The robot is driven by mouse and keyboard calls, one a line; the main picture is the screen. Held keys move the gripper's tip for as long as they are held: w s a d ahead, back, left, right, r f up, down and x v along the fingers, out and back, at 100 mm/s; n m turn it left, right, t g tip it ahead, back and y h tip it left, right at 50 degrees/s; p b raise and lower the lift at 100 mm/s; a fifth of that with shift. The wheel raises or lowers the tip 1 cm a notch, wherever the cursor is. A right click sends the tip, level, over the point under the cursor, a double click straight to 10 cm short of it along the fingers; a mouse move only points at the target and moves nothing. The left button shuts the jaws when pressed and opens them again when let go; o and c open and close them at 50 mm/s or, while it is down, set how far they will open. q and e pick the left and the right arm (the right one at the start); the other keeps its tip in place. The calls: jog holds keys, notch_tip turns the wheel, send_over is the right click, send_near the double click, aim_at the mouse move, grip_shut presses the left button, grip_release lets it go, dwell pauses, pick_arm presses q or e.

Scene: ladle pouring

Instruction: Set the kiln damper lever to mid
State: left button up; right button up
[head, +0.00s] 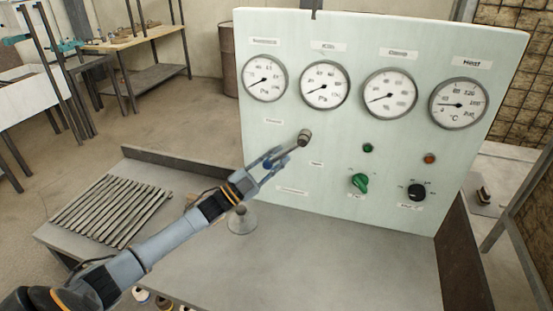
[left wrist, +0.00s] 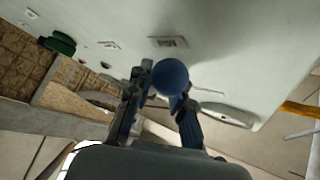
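The upright pale green control panel (head: 340,120) carries what looks like the damper lever, with a brown-grey cylindrical end (head: 304,137) standing out from the panel's left half. My left gripper (head: 278,157) is in front of the panel, just below and left of that end. A blue ball knob (left wrist: 170,78) shows at the gripper's fingertips (left wrist: 166,98) in the left wrist view, and as a small blue spot in the head view (head: 268,163). One finger is on each side of the ball. Whether they press on it is unclear. The lever's setting is hard to read. My right gripper is not in view.
Several round gauges (head: 323,84) line the panel's top. A green knob (head: 360,182) and a black knob (head: 417,191) sit at lower right. A slatted grate (head: 110,208) lies on the grey bench (head: 330,262). A clear round object (head: 241,221) stands below my arm.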

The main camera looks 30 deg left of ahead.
pick_arm(q)
jog(key=v, duration=1.2)
jog(key=shift+r, duration=0.1)
